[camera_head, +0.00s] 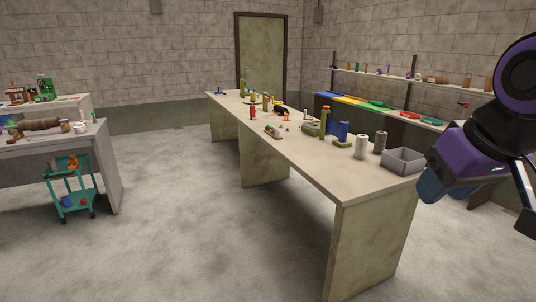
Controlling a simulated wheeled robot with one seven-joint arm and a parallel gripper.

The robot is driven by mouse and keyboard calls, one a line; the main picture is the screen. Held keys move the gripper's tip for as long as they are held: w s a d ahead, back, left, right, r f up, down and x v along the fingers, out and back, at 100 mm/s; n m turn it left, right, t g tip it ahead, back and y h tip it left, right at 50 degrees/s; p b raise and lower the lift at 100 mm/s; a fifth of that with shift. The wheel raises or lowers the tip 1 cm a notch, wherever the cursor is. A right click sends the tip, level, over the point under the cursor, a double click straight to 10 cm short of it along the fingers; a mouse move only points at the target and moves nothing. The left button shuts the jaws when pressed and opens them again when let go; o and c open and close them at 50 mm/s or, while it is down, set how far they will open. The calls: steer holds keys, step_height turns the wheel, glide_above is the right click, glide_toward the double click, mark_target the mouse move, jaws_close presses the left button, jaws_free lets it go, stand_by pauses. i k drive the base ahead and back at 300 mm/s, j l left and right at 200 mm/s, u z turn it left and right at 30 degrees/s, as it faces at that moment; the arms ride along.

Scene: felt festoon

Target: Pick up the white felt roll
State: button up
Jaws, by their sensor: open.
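The white felt roll (361,147) is an off-white cylinder standing upright on the long pale table, towards its near right end. It is in plain sight, just left of a grey roll (380,142) that also stands upright. A grey open box (403,161) stands to the right of both. Part of my arm, purple, black and blue, fills the right edge of the view, right of the box and apart from the white roll. I cannot make out any gripper fingers there.
The long table (335,180) holds blue and green rolls (343,131) behind the white roll and several small items farther back. A wall shelf (420,79) runs along the right. A teal cart (75,190) stands left. The floor between is clear.

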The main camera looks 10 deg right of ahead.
mark_target(362, 140)
steer(key=i+l+z, duration=0.15)
steer(key=i+z, duration=0.7)
steer(key=i+j+z, duration=0.15)
steer(key=i+z, duration=0.25)
steer(key=i+l+u, duration=0.15)
steer(key=i+l, duration=0.15)
steer(key=i, duration=0.25)
steer(key=i+l+u, duration=0.1)
steer(key=i+l, duration=0.25)
steer(key=i, duration=0.2)
steer(key=i+l+u, duration=0.55)
steer(key=u, duration=0.2)
steer(key=i+l+u, duration=0.15)
steer(key=l+u, duration=0.25)
steer(key=i+l+u, duration=0.15)
steer(key=l+u, duration=0.2)
steer(key=l, duration=0.2)
